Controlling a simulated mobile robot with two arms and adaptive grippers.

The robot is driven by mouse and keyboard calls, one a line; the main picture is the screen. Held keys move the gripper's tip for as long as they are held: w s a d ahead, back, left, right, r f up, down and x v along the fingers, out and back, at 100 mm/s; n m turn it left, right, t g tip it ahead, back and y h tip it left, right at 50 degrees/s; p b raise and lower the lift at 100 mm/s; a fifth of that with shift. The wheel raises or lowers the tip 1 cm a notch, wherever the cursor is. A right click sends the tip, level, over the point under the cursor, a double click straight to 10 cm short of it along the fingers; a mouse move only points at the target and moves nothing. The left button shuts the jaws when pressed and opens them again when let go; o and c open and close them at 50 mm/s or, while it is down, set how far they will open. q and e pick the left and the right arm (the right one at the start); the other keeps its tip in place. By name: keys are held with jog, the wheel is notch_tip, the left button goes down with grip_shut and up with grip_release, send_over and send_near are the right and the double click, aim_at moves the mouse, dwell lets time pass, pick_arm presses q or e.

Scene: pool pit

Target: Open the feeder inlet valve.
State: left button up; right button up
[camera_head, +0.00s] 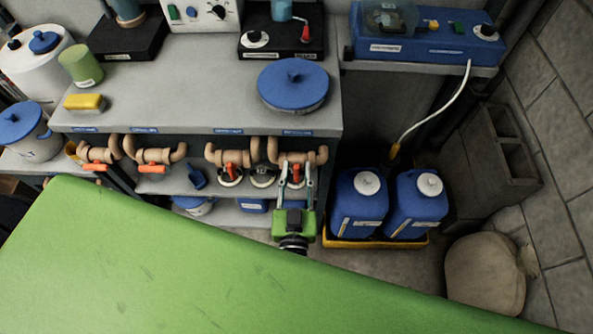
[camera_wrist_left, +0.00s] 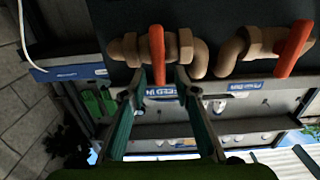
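A tan pipe valve (camera_head: 310,157) with a red lever handle (camera_head: 297,172) is at the right end of the shelf's front, under a small blue label. In the left wrist view the red handle (camera_wrist_left: 157,52) points along the fingers, and a blue label (camera_wrist_left: 165,92) beside it seems to read "FEED IN". My left gripper (camera_head: 296,172) is open, with one finger on each side of this handle. In the wrist view its fingertips (camera_wrist_left: 160,76) show gaps to the handle; contact is not visible. My right gripper is not in view.
Another red-handled valve (camera_head: 231,171) is just left; in the wrist view its handle (camera_wrist_left: 294,48) is to the right. Two orange-handled valves (camera_head: 152,168) are farther left. Blue jugs (camera_head: 360,205) stand in a yellow tray (camera_head: 376,243) right of the gripper. The grey worktop (camera_head: 200,85) overhangs above.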

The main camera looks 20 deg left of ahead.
pick_arm(q)
grip_shut()
jog(key=shift+n, duration=0.3)
jog(key=n, duration=0.2)
jog(key=a+n, duration=0.1)
jog(key=n, duration=0.1)
jog(key=f+n, duration=0.1)
jog(key=n, duration=0.2)
jog(key=shift+s+a+b, duration=0.3)
jog(key=shift+a+b, duration=0.05)
jog(key=n+b, duration=0.1)
jog(key=n, duration=0.2)
jog(key=f+n+b, duration=0.1)
jog(key=n+b, duration=0.1)
jog(key=n, duration=0.1)
jog(key=a+f+n+b, duration=0.1)
jog(key=n, duration=0.3)
jog(key=shift+s, duration=0.15)
jog(key=shift+n+b, duration=0.3)
